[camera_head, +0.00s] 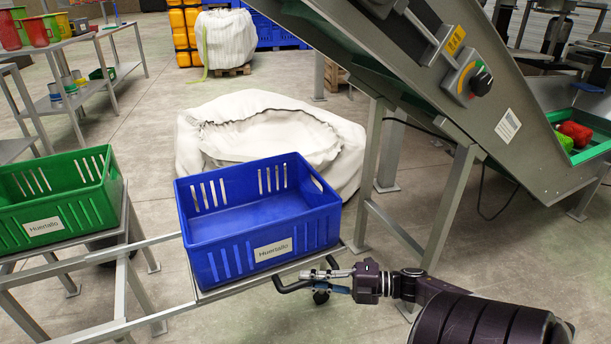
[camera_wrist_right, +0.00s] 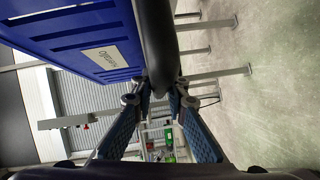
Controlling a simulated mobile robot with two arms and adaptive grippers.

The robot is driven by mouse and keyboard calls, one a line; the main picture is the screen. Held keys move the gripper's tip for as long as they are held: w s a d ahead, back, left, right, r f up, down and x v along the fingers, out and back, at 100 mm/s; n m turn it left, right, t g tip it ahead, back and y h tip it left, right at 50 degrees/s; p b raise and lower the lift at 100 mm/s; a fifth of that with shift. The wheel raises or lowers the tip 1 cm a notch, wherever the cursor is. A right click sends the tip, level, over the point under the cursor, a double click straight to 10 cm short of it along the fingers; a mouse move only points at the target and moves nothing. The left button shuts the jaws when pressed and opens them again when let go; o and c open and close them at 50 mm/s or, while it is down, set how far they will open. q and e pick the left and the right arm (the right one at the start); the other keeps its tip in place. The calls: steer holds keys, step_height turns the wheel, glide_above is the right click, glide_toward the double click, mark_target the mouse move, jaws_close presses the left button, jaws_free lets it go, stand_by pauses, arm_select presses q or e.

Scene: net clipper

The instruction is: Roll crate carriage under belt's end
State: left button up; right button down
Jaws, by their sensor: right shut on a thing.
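The blue crate (camera_head: 258,226) is empty and sits upright on the crate carriage (camera_head: 222,292), a flat metal platform on rails. My right gripper (camera_head: 326,283) is shut on the carriage's black handle (camera_head: 284,287) at the crate's front right. In the right wrist view the dark handle (camera_wrist_right: 159,45) lies between the fingertips, with the blue crate (camera_wrist_right: 75,35) beside it. The inclined conveyor (camera_head: 455,110) rises from the right towards the top left. Its upper end is cut off at the top edge. My left gripper is out of view.
A green crate (camera_head: 60,200) stands at the left on a metal stand. Two rails (camera_head: 110,328) run between this stand and the carriage. A white bulk bag (camera_head: 265,125) lies behind the blue crate. A conveyor leg (camera_head: 447,210) stands close to my right arm.

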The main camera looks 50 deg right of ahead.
steer(key=shift+d, duration=0.25)
steer(key=c, duration=1.9)
jaws_free()
steer(key=shift+s+d, duration=0.1)
steer(key=shift+s, duration=0.1)
steer(key=v, duration=1.2)
steer(key=shift+f, duration=0.1)
